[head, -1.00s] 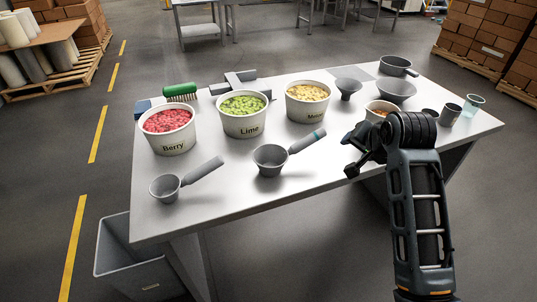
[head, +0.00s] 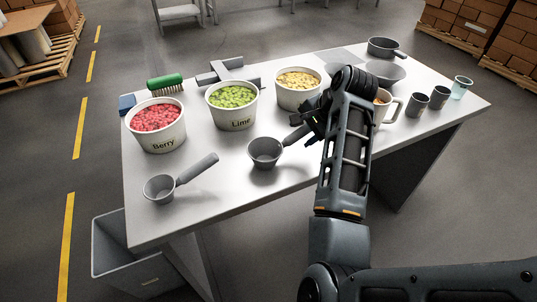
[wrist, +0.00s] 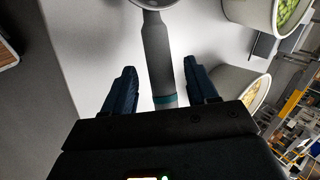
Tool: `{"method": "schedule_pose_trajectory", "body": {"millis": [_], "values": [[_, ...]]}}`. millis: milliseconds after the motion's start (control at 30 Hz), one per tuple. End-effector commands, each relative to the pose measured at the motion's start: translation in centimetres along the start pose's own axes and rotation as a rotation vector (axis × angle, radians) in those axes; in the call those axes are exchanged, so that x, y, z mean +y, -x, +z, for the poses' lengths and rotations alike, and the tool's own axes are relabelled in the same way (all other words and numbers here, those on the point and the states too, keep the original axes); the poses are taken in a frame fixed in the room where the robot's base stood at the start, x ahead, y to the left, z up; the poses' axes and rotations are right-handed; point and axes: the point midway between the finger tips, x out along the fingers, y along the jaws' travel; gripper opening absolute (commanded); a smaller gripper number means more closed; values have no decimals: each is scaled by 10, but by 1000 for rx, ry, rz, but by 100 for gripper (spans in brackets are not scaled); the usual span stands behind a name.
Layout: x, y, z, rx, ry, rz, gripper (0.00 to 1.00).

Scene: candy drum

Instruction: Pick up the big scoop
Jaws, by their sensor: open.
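The big scoop (head: 265,152) is grey, with a round cup and a straight handle, and lies on the table in front of the lime tub. In the wrist view its handle (wrist: 157,55) runs between my fingers, with a teal band close to the palm and the cup beyond, cut off at the top edge. My gripper (head: 304,126) is at the handle's end; in the wrist view my gripper (wrist: 160,68) is open, with a gap on both sides of the handle. I cannot tell how far the fingers reach down around it. A smaller grey scoop (head: 160,188) lies to the left.
Tubs of berry (head: 164,139), lime (head: 240,117) and yellow candy (head: 299,102) stand behind the scoops. A green brush (head: 165,82) lies behind them. A mug (head: 391,110), cups and a pan (head: 384,47) stand right. A bin (head: 118,255) is on the floor. The table's front strip is clear.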

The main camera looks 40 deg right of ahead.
Motion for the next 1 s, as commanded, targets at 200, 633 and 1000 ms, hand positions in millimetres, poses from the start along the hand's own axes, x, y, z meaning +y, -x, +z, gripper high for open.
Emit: {"method": "schedule_pose_trajectory", "body": {"millis": [200, 633, 1000], "values": [[-2, -26, 1, -2, 1, 0, 58], [-2, -31, 0, 0, 2, 0, 44], [-2, -31, 0, 0, 2, 0, 9]]}}
